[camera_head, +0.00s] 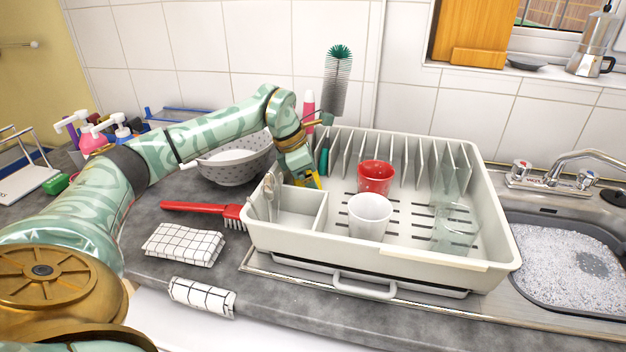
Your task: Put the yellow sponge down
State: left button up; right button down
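My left arm reaches in from the left, and its gripper (303,174) points down at the back left of the white dish rack (375,256), just behind the cutlery compartment. A small yellow piece, which looks like the yellow sponge (307,182), shows at the fingertips. The gripper seems shut on it. Most of the sponge is hidden by the fingers and the rack divider, and I cannot tell whether it touches the rack floor. My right gripper is not in view.
A red cup (375,177) and a white cup (369,216) stand in the rack, with clear glasses (455,230) at its right. A grey colander (236,165), red brush (203,209) and checked cloths (184,245) lie left. The soapy sink (570,265) is right.

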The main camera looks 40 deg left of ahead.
pick_arm(q)
jog(key=shift+r, duration=0.1)
jog(key=p+v, duration=0.4)
jog(key=v, duration=0.8)
